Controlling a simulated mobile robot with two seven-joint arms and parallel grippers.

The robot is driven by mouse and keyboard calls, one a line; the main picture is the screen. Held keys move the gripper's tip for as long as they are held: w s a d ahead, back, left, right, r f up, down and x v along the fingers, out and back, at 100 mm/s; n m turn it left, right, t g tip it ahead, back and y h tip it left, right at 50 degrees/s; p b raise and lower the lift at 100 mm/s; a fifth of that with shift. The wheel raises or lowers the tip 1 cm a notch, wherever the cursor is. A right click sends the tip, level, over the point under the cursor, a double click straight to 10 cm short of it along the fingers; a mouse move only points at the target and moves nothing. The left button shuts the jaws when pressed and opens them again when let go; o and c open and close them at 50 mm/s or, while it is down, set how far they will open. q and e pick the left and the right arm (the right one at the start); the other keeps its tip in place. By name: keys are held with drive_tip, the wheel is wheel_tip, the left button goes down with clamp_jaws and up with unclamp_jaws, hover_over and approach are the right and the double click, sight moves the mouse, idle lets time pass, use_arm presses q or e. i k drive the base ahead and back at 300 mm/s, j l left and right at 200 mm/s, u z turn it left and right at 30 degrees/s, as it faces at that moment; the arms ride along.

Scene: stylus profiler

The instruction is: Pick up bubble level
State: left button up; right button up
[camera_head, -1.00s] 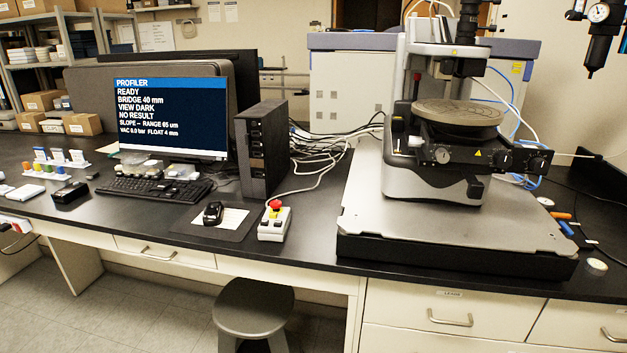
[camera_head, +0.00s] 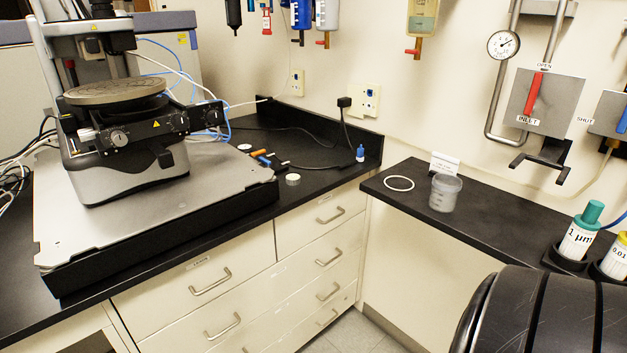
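I cannot make out the bubble level for certain. A small round pale disc-like piece (camera_head: 293,179) lies on the black bench near its front edge, right of the profiler's base plate. A smaller round white piece (camera_head: 245,147) lies farther back, beside the base plate. Either is too small to tell whether it is the level. Neither of my grippers is in view.
The profiler (camera_head: 120,140) stands on a thick metal base plate (camera_head: 75,220) at left. Small tools (camera_head: 262,157) lie beside it. A side counter (camera_head: 405,172) at right holds a white ring (camera_head: 399,183), a translucent cup (camera_head: 445,193) and a green-capped bottle (camera_head: 580,235).

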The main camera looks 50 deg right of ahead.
sight(293, 179)
drive_tip(key=z, duration=1.45)
drive_tip(key=i+l, duration=0.15)
drive_tip(key=i, duration=0.2)
drive_tip(key=i+l, duration=0.15)
drive_tip(key=i, duration=0.2)
